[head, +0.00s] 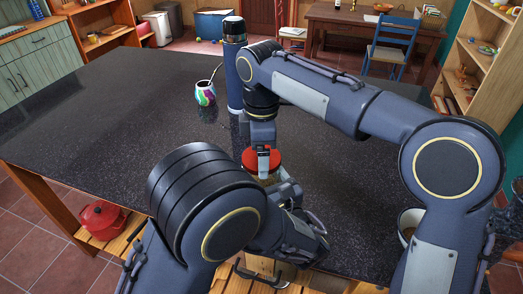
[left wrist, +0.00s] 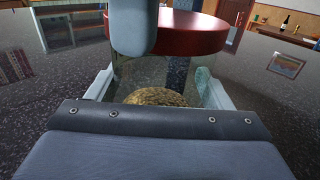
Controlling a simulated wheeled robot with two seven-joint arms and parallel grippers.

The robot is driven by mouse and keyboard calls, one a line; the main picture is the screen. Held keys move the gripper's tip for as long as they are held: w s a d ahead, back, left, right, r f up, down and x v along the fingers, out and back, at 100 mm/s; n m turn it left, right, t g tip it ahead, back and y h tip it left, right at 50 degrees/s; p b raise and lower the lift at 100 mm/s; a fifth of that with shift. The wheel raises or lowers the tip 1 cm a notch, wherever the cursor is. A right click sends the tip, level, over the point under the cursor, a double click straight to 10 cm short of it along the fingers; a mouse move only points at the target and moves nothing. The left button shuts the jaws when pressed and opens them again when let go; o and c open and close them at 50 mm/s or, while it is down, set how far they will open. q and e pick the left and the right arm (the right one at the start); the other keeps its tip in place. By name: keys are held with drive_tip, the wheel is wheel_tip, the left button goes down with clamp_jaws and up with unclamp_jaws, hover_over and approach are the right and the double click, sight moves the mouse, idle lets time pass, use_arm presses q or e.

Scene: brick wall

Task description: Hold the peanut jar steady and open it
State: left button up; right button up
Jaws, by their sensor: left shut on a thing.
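The peanut jar is clear, with brown peanuts low inside, and its glass body (left wrist: 150,75) stands upright in the left wrist view. Its round red lid (head: 289,161) is on top and also shows in the left wrist view (left wrist: 195,36). My left gripper (left wrist: 155,88) is shut on the jar body, one finger on each side. In the head view its arm hides most of the jar. My right gripper (head: 263,158) points down at the lid from above. In the left wrist view a grey part of it overlaps the lid's near side; its grip on the lid is unclear.
The jar is on a dark speckled counter (head: 100,125). A colourful cup with a straw (head: 205,93) and a tall blue bottle (head: 234,65) stand behind. A pale mug (head: 408,222) is partly hidden by my right arm. The counter's left part is clear.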

drive_tip(key=shift+r, duration=0.2)
drive_tip(key=shift+r, duration=0.9)
drive_tip(key=shift+r, duration=2)
use_arm(q)
drive_tip(key=o, duration=2)
drive_tip(key=shift+c, duration=0.2)
